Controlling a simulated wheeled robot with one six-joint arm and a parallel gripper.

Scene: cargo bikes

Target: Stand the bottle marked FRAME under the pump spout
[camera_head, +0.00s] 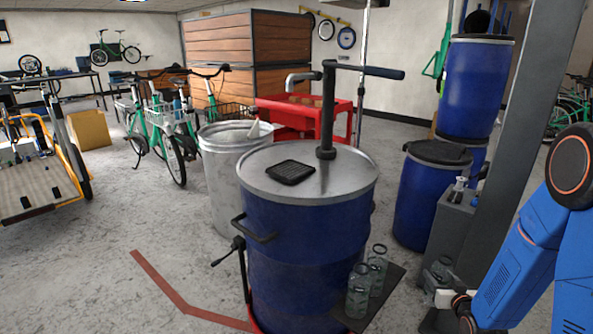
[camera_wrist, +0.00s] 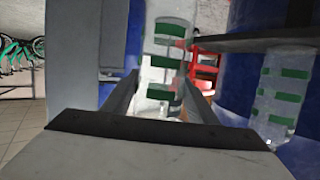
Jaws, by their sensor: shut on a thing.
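A blue drum (camera_head: 310,240) with a metal lid carries a pump (camera_head: 327,110). Its spout (camera_head: 300,78) points left, above a dark square grate (camera_head: 290,172) on the lid. My gripper (camera_wrist: 158,95) is shut on a clear bottle with green bands (camera_wrist: 163,60). I cannot read any marking on it. In the head view, this bottle (camera_head: 441,267) is low at the right, apart from the drum, with my gripper partly hidden beside it. Two similar bottles, one nearer (camera_head: 358,292) and one farther (camera_head: 377,268), stand on a dark side shelf (camera_head: 385,300); neither marking is legible.
A grey pillar (camera_head: 505,130) and a grey box (camera_head: 450,225) with small bottles stand near my arm. Blue barrels (camera_head: 425,200) stand behind. A grey metal drum (camera_head: 225,180) and a red cart (camera_head: 340,115) are behind the pump drum.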

